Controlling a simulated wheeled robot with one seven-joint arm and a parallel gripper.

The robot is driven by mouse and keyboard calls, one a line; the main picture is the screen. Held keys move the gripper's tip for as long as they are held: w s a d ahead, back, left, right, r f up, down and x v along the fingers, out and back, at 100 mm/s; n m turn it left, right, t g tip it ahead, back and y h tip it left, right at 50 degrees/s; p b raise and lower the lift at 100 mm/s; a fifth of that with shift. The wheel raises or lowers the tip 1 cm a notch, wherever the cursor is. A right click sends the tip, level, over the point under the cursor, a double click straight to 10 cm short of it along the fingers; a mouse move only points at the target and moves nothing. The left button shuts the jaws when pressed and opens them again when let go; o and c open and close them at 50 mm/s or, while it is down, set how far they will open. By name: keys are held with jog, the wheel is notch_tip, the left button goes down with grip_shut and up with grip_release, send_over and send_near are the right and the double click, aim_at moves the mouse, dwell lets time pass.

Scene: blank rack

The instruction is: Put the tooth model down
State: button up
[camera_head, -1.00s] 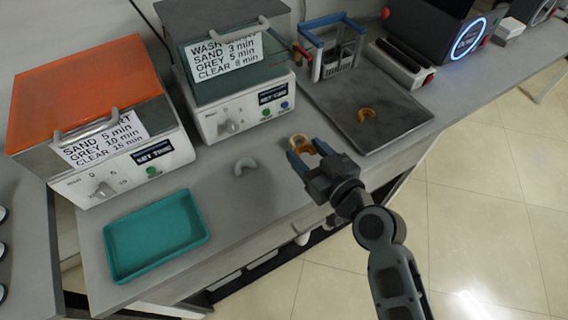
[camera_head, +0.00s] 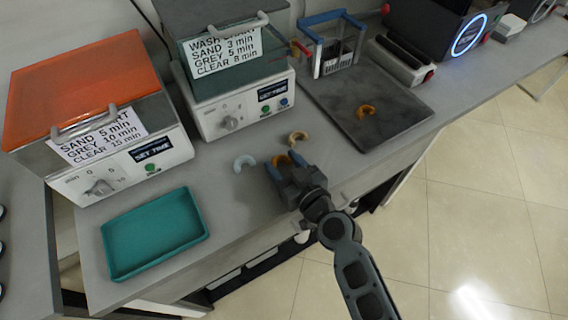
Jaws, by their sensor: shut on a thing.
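My gripper (camera_head: 286,172), with blue fingers, is shut on an orange-brown arch-shaped tooth model (camera_head: 283,160) over the bench's front part. The fingers and wrist hide part of the held model. I cannot tell whether it touches the bench. A pale grey tooth model (camera_head: 245,162) lies on the bench just left of my gripper. A tan tooth model (camera_head: 299,136) lies behind it, close to the fingers. Another orange tooth model (camera_head: 366,111) lies on the dark tray at the right.
A teal tray (camera_head: 154,236) stands empty at the bench's front left. An orange-lidded curing machine (camera_head: 118,160) and a washer (camera_head: 232,117) stand behind. The dark tray (camera_head: 395,128) carries a blue-handled basket (camera_head: 333,50). The bench between teal tray and grey model is clear.

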jog(key=shift+f, duration=0.2)
jog(key=o, duration=1.4)
jog(key=shift+r, duration=0.1)
jog(key=shift+r, duration=0.25)
jog(key=b+v, duration=0.2)
jog(key=v, duration=1)
jog(key=shift+b, duration=0.3)
jog(key=shift+f, duration=0.15)
